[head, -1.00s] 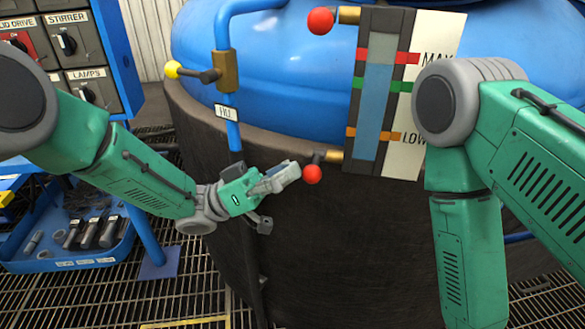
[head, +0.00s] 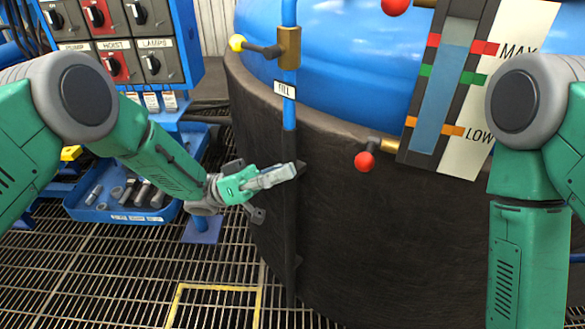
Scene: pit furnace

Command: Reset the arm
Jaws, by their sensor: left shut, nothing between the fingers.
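My left arm reaches in from the left, and its gripper (head: 285,175) is shut and empty. It is in front of the dark lower wall of the blue vessel (head: 335,70), below the white FILL tag and left of the lower red ball handle (head: 364,161). It is apart from that handle. My right arm shows at the right edge, bent with its forearm pointing down. The right gripper is out of the picture.
A gauge board (head: 447,90) with coloured marks stands at the upper right. A yellow-knobbed valve (head: 238,43) is on the blue pipe. A switch panel (head: 122,45) and a blue tray of cylinders (head: 85,212) are at left. Open grating (head: 110,280) lies below.

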